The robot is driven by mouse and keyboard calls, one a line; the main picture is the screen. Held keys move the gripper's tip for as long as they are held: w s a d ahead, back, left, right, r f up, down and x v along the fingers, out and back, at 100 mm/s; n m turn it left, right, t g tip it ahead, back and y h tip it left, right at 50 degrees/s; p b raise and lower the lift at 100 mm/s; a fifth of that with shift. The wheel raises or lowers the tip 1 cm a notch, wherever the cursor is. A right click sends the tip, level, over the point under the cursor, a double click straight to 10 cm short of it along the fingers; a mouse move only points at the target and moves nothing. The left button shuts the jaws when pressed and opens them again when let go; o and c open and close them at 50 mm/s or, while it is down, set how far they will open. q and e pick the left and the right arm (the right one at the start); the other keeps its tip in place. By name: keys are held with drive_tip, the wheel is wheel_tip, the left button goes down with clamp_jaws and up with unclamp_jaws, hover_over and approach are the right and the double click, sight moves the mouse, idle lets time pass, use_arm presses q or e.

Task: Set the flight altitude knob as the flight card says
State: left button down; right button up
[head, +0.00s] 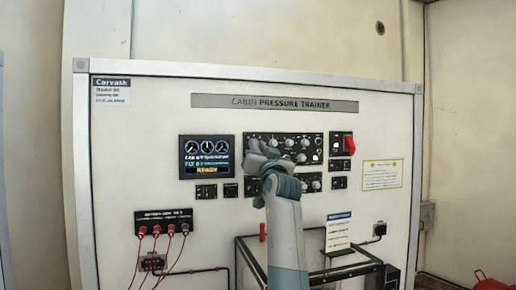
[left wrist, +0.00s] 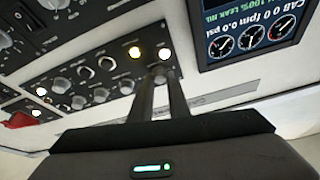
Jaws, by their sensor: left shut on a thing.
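The trainer's upper knob panel (head: 312,148) is black with a row of pale knobs. My left gripper (head: 254,152) is at the left end of this panel and covers part of it. In the left wrist view my left gripper (left wrist: 160,76) has its fingers close together, shut on a small knob (left wrist: 158,69) at the end of a knob row. Knob labels are too small to read, so I cannot tell its setting. A white card with a blue header (head: 338,234) stands at the lower right; its text is unreadable. My right gripper is not in view.
A display screen (head: 207,157) with round gauges and a yellow READY line is left of the knobs. A red guarded switch (head: 349,145) is at the right. Red cables and plugs (head: 163,229) hang at the lower left. A black-framed box (head: 350,268) stands at the lower right.

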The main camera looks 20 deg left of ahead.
use_arm(q)
drive_tip(key=shift+m, duration=0.3)
drive_tip(key=shift+s+a+r+m+g+h+p, duration=0.1)
drive_tip(key=shift+r+m+g+h+p, duration=0.2)
drive_tip(key=shift+m+h+p, duration=2.15)
drive_tip(key=shift+s+a+r+m+g+h+p, duration=0.15)
drive_tip(key=shift+m+g+p, duration=0.25)
drive_tip(key=shift+m, duration=4.1)
drive_tip(key=shift+a+r+m+g+h+p, duration=0.1)
drive_tip(key=shift+m+g+h+p, duration=0.2)
drive_tip(key=shift+m+h+p, duration=2.15)
drive_tip(key=shift+m+y+b, duration=0.95)
drive_tip(key=shift+m+y, duration=0.05)
drive_tip(key=shift+y, duration=0.05)
drive_tip(key=c, duration=1.7)
unclamp_jaws()
drive_tip(key=shift+s, duration=0.1)
